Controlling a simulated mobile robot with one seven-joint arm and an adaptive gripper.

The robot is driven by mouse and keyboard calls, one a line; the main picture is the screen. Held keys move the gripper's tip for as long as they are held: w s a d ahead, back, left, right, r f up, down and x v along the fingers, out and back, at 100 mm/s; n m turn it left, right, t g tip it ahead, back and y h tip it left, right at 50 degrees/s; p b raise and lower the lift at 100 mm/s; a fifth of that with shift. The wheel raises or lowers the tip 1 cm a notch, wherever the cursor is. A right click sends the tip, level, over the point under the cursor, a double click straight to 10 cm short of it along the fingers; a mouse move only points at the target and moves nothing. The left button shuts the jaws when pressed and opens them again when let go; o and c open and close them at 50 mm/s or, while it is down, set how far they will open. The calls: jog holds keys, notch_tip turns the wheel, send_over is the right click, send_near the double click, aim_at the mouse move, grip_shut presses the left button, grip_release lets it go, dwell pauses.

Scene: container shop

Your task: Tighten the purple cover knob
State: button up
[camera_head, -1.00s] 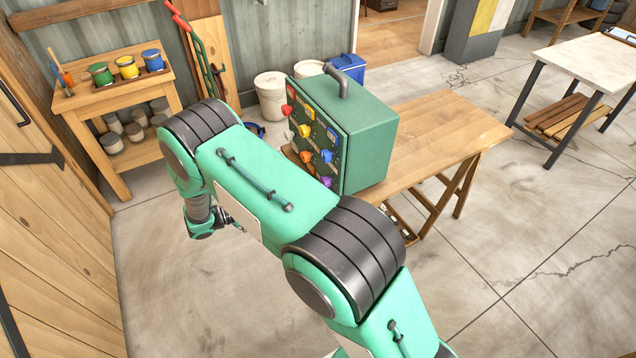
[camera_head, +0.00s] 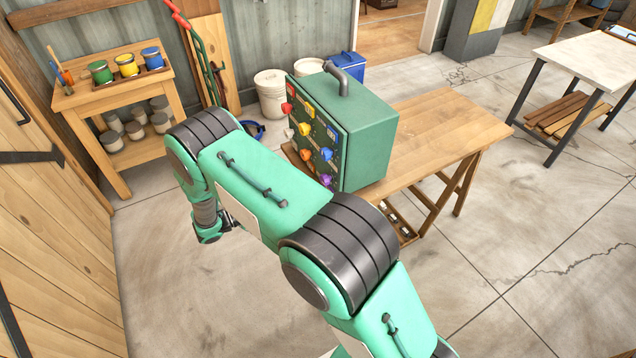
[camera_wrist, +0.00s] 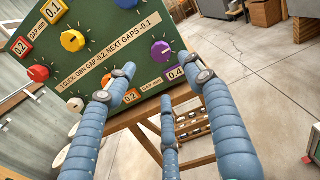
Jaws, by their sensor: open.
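The purple knob (camera_head: 326,180) is at the lower right of the green cabinet's (camera_head: 370,150) knob panel. In the wrist view the purple knob (camera_wrist: 162,54) has a pointer mark, and a display reading 0.4 (camera_wrist: 175,72) is below it. My gripper (camera_wrist: 154,88) has blue fingers spread open and empty. They reach toward the panel, apart from the purple knob, which shows between the upper two fingers. An orange knob (camera_wrist: 123,72) is near the left finger, beside a 0.2 display (camera_wrist: 131,97). In the head view my gripper (camera_head: 228,226) is partly hidden by my arm.
The cabinet stands on a wooden table (camera_head: 440,135). Red (camera_wrist: 38,73) and yellow (camera_wrist: 73,40) knobs are on the panel, with a strip reading "1 CLICK: OWN GAP -0.2, NEXT GAPS -0.1" (camera_wrist: 117,54). Buckets (camera_head: 271,95) stand behind. The floor before the panel is clear.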

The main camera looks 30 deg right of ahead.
aim_at(322, 180)
jog(key=d+b, duration=0.1)
jog(key=d, duration=1.1)
jog(key=c, duration=1.2)
